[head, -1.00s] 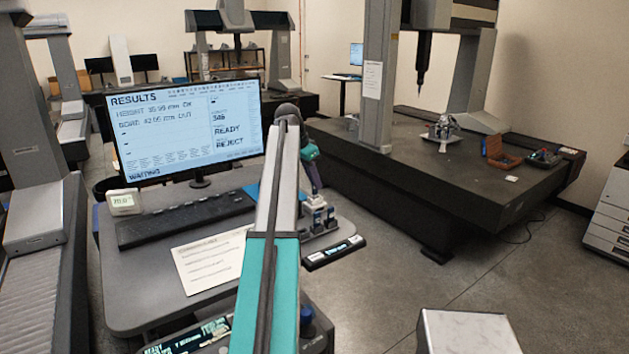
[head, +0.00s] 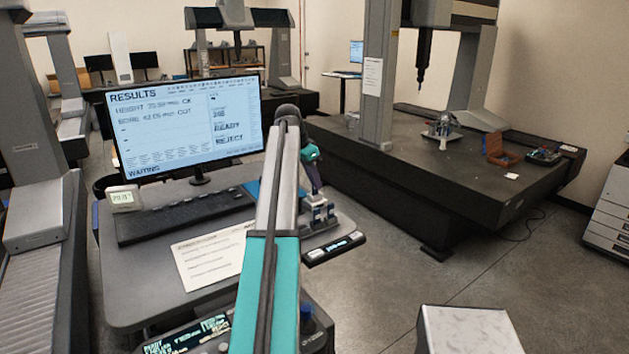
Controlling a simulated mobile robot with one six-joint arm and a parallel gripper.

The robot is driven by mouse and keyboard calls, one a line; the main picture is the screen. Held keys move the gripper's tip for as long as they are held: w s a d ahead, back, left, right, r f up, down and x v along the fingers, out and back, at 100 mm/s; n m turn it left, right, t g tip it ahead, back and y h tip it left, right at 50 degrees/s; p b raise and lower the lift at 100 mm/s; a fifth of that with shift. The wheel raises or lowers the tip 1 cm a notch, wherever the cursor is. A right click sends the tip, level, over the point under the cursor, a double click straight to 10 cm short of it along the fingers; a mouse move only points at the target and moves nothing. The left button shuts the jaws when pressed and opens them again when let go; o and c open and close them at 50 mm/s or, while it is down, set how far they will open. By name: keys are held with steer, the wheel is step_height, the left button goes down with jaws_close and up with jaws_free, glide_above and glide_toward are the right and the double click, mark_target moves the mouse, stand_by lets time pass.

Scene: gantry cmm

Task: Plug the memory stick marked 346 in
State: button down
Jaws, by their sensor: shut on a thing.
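My gripper (head: 321,215) is small in the head view, at the right edge of the desk, pointing down just behind a dark bar-shaped unit. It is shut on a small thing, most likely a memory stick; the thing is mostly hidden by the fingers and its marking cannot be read. The dark unit (head: 334,249) has a lit display in its middle and pale labels at both ends. Its sockets cannot be made out. The monitor (head: 188,127) shows RESULTS, a number that looks like 346, READY, REJECT and WAITING.
A keyboard (head: 185,218), a printed sheet (head: 212,262) and a small white readout (head: 123,198) lie on the grey desk (head: 140,285). A blue item (head: 252,189) lies partly behind my arm. The large dark measuring table (head: 440,180) stands to the right.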

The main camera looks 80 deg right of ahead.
steer(key=shift+f, duration=0.35)
stand_by(0.4)
steer(key=c, duration=1.8)
jaws_free()
steer(key=shift+r, duration=0.15)
steer(key=b+v, duration=0.4)
steer(key=v, duration=0.9)
steer(key=shift+w+a+r, duration=0.1)
steer(key=shift+w+r, duration=0.05)
steer(key=shift+r, duration=0.05)
